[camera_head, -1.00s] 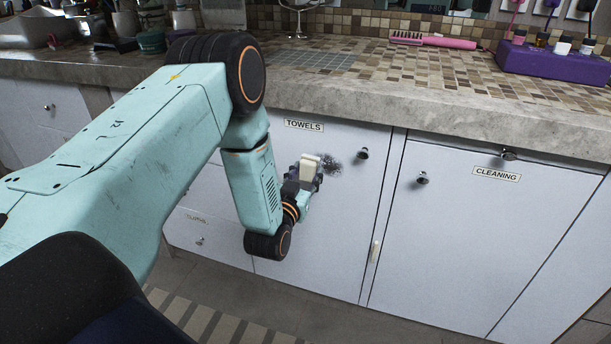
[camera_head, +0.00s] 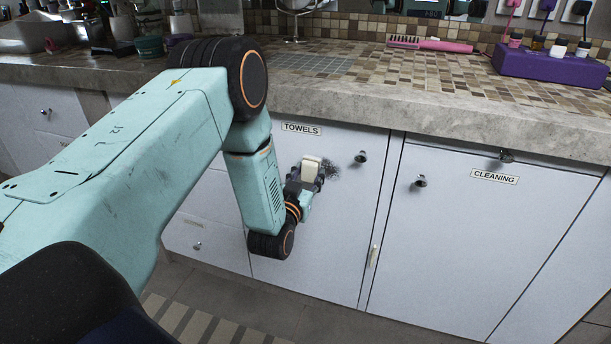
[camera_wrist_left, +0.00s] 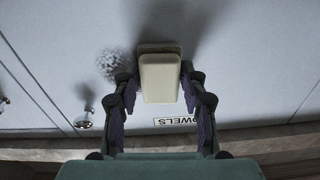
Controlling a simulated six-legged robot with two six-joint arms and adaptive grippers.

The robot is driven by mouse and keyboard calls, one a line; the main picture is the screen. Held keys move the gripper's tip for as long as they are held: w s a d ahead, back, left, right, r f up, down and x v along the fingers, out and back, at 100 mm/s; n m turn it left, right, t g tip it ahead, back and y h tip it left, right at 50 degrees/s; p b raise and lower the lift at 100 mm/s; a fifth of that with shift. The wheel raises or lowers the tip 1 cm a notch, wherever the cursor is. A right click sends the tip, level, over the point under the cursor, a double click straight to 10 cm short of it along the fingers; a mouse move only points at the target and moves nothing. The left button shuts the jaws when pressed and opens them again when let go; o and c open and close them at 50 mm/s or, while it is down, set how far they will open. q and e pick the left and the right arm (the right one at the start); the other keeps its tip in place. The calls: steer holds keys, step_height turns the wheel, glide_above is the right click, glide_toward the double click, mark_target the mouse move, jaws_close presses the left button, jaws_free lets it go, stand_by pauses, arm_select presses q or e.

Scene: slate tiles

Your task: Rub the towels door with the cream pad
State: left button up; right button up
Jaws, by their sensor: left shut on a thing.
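The towels door (camera_head: 345,215) is a pale cabinet front with a "TOWELS" label (camera_head: 301,128) along its top edge and a round knob (camera_head: 361,157) at its upper right. A dark speckled smudge (camera_head: 331,168) marks the door left of the knob. It also shows in the left wrist view (camera_wrist_left: 112,64). My left gripper (camera_head: 303,176) is shut on the cream pad (camera_head: 311,168), which is up at the door face beside the smudge. In the left wrist view the pad (camera_wrist_left: 160,78) sits between both fingers (camera_wrist_left: 160,90). Whether it touches the door is hard to tell. My right gripper is out of view.
The cleaning door (camera_head: 475,240) with its knob (camera_head: 421,181) is to the right. The stone counter edge (camera_head: 420,118) overhangs the doors. A pink brush (camera_head: 432,44) and a purple box (camera_head: 550,66) lie on the tiled top. The floor below is clear.

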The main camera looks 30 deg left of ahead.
mark_target(342, 173)
arm_select(q)
steer(key=shift+w+d+b, duration=0.15)
steer(key=shift+w+d, duration=0.15)
steer(key=shift+d, duration=0.9)
steer(key=shift+w+d+b, duration=0.1)
steer(key=shift+w+d, duration=0.2)
steer(key=shift+d, duration=0.9)
steer(key=shift+w+d+b, duration=0.15)
steer(key=shift+w+d, duration=0.15)
steer(key=shift+d, duration=0.9)
steer(key=shift+s+a+r+p, duration=0.1)
steer(key=shift+s+a+p, duration=0.1)
steer(key=shift+a, duration=0.5)
steer(key=shift+s+a+p, duration=0.1)
steer(key=shift+a+p, duration=0.15)
steer(key=shift+a, duration=0.4)
steer(key=shift+s+a+r+p, duration=0.1)
steer(key=shift+a+p, duration=0.1)
steer(key=shift+a, duration=0.5)
